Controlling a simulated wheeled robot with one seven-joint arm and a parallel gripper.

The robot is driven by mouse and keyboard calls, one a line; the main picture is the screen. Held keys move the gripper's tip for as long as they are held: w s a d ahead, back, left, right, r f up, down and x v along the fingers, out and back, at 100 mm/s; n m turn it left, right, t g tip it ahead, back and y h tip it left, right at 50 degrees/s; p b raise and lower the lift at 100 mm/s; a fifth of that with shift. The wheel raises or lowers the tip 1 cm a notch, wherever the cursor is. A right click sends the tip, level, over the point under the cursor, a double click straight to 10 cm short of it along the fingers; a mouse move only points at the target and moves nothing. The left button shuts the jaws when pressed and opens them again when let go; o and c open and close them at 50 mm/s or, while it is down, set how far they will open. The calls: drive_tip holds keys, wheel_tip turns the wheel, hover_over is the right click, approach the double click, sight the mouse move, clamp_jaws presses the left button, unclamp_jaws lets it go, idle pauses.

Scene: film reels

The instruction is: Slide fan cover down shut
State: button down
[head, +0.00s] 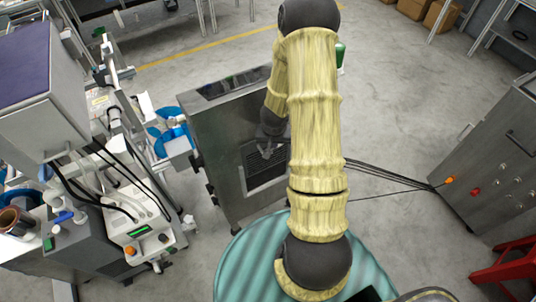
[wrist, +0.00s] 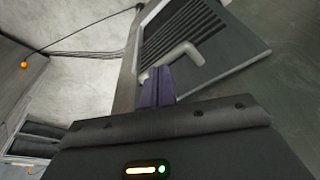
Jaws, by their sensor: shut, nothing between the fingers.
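The fan cover (wrist: 225,62) is a flat grey plate with a pale bent handle (wrist: 185,53), seen in the wrist view. Dark fan slats (wrist: 180,30) show uncovered beside it. In the head view the slatted grille (head: 266,173) is on the front of a metal cabinet (head: 222,132). My gripper (wrist: 157,86) has its purple fingers together, with nothing between them. The fingertips are close to the near end of the handle; I cannot tell whether they touch it. In the head view my arm partly hides the cabinet, and the cover is hard to make out.
A machine with cables and buttons (head: 140,225) stands at the left. A grey control cabinet (head: 490,150) stands at the right, with black cables (head: 385,170) running to it. A round green-striped surface (head: 245,260) is in front.

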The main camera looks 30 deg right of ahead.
drive_tip(key=shift+f, duration=0.1)
drive_tip(key=shift+s+a+f+b+x, duration=0.45)
drive_tip(key=shift+s+a+b+x, duration=0.8)
drive_tip(key=shift+b+x, duration=5.95)
drive_tip(key=d+p+v, duration=0.1)
drive_tip(key=p+v, duration=0.7)
drive_tip(key=shift+r, duration=0.3)
drive_tip(key=shift+w, duration=0.1)
drive_tip(key=shift+n+t+y, duration=0.4)
drive_tip(key=shift+n, duration=0.4)
drive_tip(key=a+r, duration=0.1)
drive_tip(key=r, duration=0.1)
drive_tip(key=a+r, duration=0.2)
drive_tip(key=r, duration=0.1)
drive_tip(key=a+r, duration=0.1)
drive_tip(key=r, duration=0.2)
drive_tip(key=shift+a, duration=0.3)
drive_tip(key=s+a+r+n, duration=0.2)
drive_tip(key=s+a+r, duration=0.2)
drive_tip(key=r, duration=0.3)
drive_tip(key=s+a+r+n+p, duration=0.1)
drive_tip(key=s+a+r+n, duration=0.1)
drive_tip(key=s+a+r, duration=0.2)
drive_tip(key=s+r, duration=0.3)
drive_tip(key=r, duration=0.1)
drive_tip(key=shift+g+y, duration=0.3)
